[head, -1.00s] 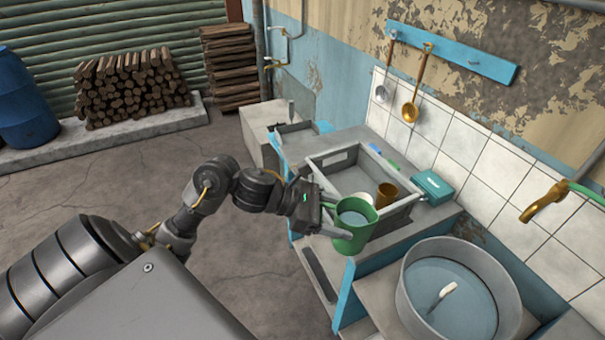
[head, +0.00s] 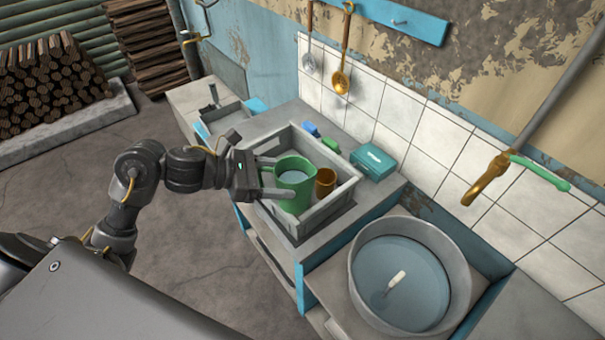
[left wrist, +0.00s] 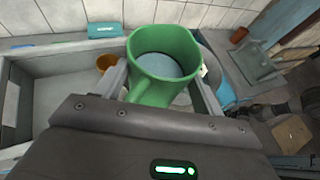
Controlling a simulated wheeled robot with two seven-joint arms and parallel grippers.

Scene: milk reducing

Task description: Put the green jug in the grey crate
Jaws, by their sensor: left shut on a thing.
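The green jug (head: 294,186) is upright with bluish liquid in it. My left gripper (head: 283,185) is shut on the jug, coming from the left in the head view. The jug is over or inside the grey crate (head: 328,209); I cannot tell if its base touches the crate floor. In the left wrist view the jug (left wrist: 163,62) fills the middle, with the crate (left wrist: 60,65) around and behind it. A brown cup (head: 326,181) stands in the crate beside the jug. My right gripper is not in view.
A large round basin (head: 411,275) of water with a white-handled tool stands at the right. A teal box (head: 373,162) lies behind the crate. A gold tap (head: 487,180) juts out above the basin. Ladles (head: 341,80) hang on the tiled wall.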

